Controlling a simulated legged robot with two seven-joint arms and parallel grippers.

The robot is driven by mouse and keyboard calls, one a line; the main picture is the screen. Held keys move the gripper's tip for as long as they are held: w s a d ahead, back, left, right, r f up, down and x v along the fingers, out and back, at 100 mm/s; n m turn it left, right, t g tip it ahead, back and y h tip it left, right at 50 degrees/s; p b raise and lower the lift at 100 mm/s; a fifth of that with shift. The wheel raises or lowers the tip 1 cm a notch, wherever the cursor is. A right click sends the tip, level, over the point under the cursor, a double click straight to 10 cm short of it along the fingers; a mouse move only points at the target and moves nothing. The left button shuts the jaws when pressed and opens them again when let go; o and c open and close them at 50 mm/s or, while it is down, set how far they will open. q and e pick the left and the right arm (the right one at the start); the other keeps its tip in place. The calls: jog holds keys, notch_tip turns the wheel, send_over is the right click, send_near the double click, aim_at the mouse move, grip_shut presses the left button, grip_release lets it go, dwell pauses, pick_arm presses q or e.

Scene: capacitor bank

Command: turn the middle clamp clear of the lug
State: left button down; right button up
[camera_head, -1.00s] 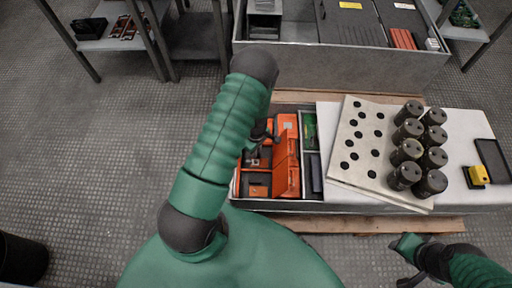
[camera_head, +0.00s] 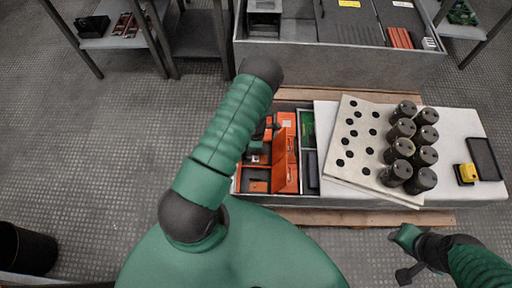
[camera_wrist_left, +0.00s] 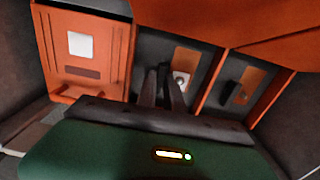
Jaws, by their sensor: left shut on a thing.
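The orange capacitor bank (camera_head: 286,180) lies in a grey tray beside the white table surface. In the left wrist view, my left gripper (camera_wrist_left: 164,84) reaches into the middle bay with its dark fingers close together. They are shut on a small dark part, which appears to be the middle clamp (camera_wrist_left: 164,70); its exact angle is hard to tell. A copper-coloured lug plate (camera_wrist_left: 186,62) with a pale round fastener is just right of the fingertips. In the head view my arm mostly hides this gripper. My right gripper (camera_head: 404,258) is at lower right, away from the bank; its opening is unclear.
Another dark clamp (camera_wrist_left: 232,94) sits in the right bay. An orange cover (camera_wrist_left: 84,60) with a white label is at left. Orange walls edge the bays.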

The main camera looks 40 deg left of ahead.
pick_arm(q)
jog(key=shift+w, duration=0.1)
dwell(0.3)
jog(key=c, duration=1.5)
grip_release()
jog(key=shift+o, duration=0.2)
